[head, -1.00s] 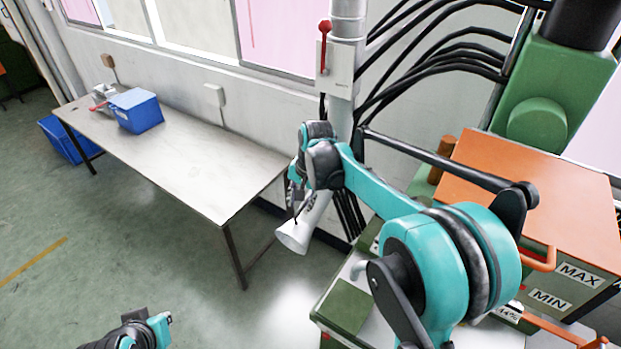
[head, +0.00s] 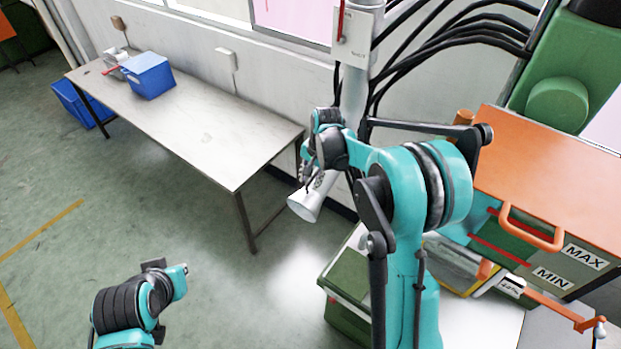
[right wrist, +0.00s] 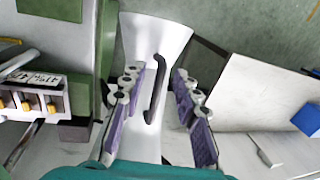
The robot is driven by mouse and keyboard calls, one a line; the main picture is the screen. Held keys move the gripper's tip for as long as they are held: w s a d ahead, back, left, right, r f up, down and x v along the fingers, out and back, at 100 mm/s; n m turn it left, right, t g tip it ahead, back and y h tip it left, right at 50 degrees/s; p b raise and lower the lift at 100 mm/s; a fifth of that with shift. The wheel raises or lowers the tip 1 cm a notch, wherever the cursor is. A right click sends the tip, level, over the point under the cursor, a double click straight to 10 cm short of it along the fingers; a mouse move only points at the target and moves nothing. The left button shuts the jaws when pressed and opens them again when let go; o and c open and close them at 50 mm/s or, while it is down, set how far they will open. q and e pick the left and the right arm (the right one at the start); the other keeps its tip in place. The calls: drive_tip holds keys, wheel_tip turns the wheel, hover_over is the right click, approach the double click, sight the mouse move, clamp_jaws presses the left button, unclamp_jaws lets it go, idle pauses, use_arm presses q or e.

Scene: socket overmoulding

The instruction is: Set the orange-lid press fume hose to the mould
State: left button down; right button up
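The fume hose (head: 305,205) is a white pipe with a flared mouth, hanging down by the wall left of the press. Its pale body and dark bar handle (right wrist: 156,88) fill the middle of the right wrist view. My right gripper (right wrist: 157,76) is open, its purple-padded fingers on either side of the handle, with visible gaps to it. In the head view my right gripper (head: 312,172) is small and partly hidden beside the hose. The press has an orange lid (head: 550,165); I cannot make out the mould clearly.
A long pale table (head: 205,130) holds a blue bin (head: 148,77). A green cabinet (head: 350,300) stands below the hose. Black cables (head: 440,45) hang along the wall above. The floor (head: 110,215) at left is clear.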

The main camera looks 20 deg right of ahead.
clamp_jaws()
use_arm(q)
drive_tip(key=shift+w, duration=0.1)
